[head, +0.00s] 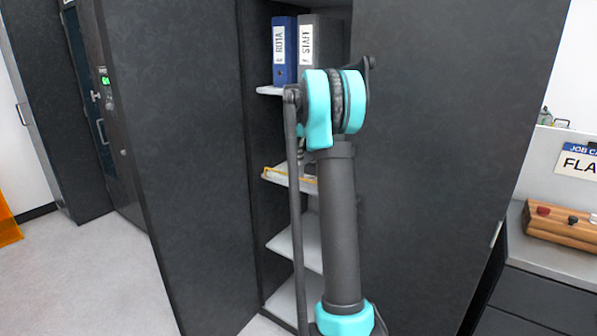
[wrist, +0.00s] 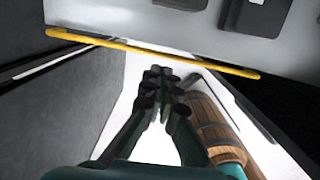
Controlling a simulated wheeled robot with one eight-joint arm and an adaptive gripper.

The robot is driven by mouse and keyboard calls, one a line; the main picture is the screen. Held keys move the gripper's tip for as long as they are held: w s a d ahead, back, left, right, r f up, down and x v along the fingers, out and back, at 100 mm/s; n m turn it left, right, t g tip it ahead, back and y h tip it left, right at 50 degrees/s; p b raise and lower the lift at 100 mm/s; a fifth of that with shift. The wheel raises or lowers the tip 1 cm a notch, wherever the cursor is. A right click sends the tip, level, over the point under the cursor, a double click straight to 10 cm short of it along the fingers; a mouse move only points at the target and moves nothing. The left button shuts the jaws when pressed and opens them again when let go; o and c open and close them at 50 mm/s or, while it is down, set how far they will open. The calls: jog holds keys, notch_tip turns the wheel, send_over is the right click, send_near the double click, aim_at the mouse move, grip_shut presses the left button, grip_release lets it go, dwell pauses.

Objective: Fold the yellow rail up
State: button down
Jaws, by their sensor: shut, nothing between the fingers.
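The yellow rail (wrist: 150,53) runs across the wrist view as a thin bar in front of a pale shelf (wrist: 130,12), tilted a little down to the right. In the head view a short stretch of the rail (head: 303,178) shows at the front of the middle cabinet shelf (head: 288,184), the rest behind my arm. My gripper (wrist: 160,75) is shut and empty. Its fingertips appear just below the middle of the rail in the wrist view; I cannot tell whether they touch it.
The open cabinet has dark doors (head: 180,150) close on both sides. Blue (head: 285,50) and grey (head: 312,45) binders stand on the shelf above. A wooden barrel-like object (wrist: 210,120) lies below right of my fingers. Dark items (wrist: 255,15) sit on the shelf beyond the rail.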

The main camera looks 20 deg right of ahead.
jog(key=r, duration=0.3)
jog(key=a+r, duration=0.1)
jog(key=r, duration=0.1)
jog(key=shift+s+r, duration=0.25)
jog(key=shift+a, duration=0.1)
